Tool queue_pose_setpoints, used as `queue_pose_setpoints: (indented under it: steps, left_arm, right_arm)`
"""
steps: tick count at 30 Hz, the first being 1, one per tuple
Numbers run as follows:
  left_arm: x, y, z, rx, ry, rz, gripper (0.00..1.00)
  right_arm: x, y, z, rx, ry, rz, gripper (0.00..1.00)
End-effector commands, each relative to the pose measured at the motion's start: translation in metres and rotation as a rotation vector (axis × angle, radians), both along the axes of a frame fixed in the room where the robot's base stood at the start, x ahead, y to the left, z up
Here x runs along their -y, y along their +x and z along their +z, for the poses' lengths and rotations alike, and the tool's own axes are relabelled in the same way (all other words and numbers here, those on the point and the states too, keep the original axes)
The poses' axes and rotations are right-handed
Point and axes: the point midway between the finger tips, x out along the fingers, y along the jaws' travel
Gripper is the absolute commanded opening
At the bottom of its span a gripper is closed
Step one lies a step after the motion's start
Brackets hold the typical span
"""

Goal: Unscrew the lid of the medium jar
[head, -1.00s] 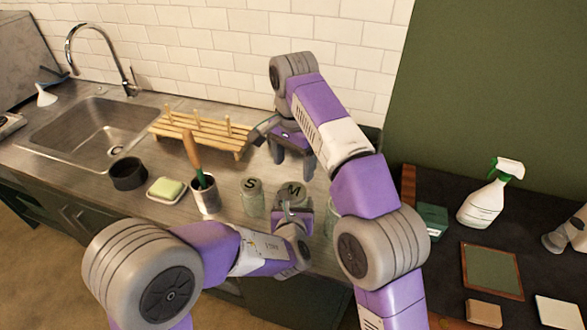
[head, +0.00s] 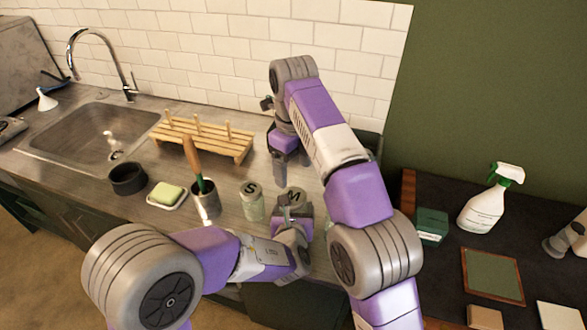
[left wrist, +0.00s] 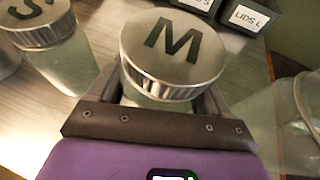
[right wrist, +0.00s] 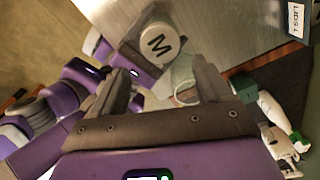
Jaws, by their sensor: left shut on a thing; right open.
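The medium jar (head: 293,196) stands upright on the counter with its metal lid, marked M, on top. The lid (left wrist: 172,50) fills the middle of the left wrist view, and the glass shows below it. My left gripper (head: 297,211) is shut around the jar's glass, just under the lid. My right gripper (head: 281,168) is open and empty, above and behind the jar, fingers pointing down. In the right wrist view, the M lid (right wrist: 159,42) lies beyond the open fingers (right wrist: 157,80), apart from them.
The S jar (head: 251,201) stands just left of the medium jar. Another glass jar (left wrist: 306,105) is close on the right. Dark boxes, one labelled LIDS L (left wrist: 243,20), sit behind. A cup with a brush (head: 205,199) and a wooden rack (head: 205,138) are further left.

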Motion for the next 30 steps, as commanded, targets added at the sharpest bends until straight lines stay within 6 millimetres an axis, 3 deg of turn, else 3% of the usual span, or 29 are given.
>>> queue_pose_setpoints:
  steps: [8, 21, 30]
  left_arm:
    - [0.0, 0.0, 0.0, 0.0, 0.0, 0.0, 0.0]
    - [0.0, 0.0, 0.0, 0.0, 0.0, 0.0, 0.0]
    - [0.0, 0.0, 0.0, 0.0, 0.0, 0.0, 0.0]
  right_arm:
    - [0.0, 0.0, -0.019, -0.003, 0.0, -0.011, 0.78]
    - [0.0, 0.0, -0.071, 0.0, 0.0, -0.01, 0.78]
    - [0.0, 0.0, -0.079, 0.002, 0.001, -0.009, 0.78]
